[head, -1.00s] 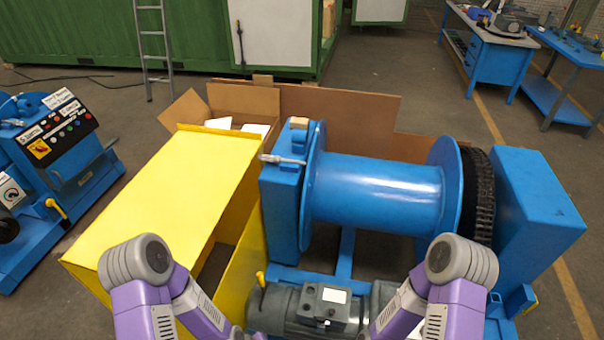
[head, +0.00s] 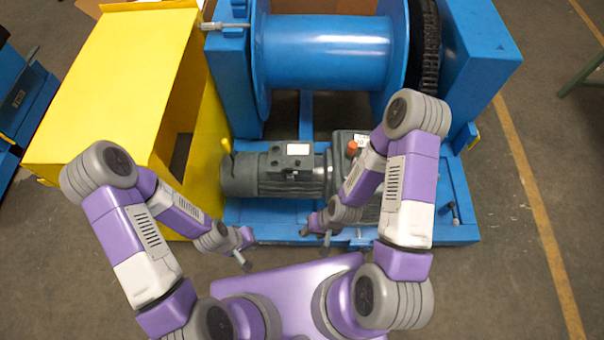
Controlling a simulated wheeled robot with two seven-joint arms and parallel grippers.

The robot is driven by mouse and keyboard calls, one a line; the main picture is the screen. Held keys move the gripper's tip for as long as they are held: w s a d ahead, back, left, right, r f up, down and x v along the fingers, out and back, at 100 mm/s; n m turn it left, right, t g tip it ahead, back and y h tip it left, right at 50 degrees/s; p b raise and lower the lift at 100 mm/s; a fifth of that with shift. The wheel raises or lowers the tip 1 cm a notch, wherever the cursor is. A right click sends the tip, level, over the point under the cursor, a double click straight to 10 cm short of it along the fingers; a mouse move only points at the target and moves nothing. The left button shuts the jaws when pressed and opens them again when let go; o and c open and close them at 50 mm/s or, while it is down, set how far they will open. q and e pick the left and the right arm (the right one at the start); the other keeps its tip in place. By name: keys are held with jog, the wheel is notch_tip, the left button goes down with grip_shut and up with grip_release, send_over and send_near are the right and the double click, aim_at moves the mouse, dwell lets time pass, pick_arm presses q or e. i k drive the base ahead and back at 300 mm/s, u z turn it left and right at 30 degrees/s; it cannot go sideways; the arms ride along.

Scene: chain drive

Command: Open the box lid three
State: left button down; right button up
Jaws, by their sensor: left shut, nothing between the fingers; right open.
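Only a little brown cardboard (head: 90,7) of the open box shows, at the top edge of the head view behind the yellow cover (head: 110,75). The box's flaps and inside are out of view. No numbered lid can be made out. My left gripper (head: 245,263) is shut and empty, pointing down just in front of the blue machine base, well away from the box. My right gripper (head: 325,243) is open and empty near the front edge of that base, to the right of my left one.
A blue winch drum (head: 325,50) with a dark chain wheel (head: 427,45) stands ahead. Open floor (head: 500,220) lies to the right.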

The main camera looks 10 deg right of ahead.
aim_at(297, 155)
jog(key=k, duration=0.85)
jog(key=u, duration=0.85)
jog(key=i, duration=1.5)
jog(key=z, duration=0.65)
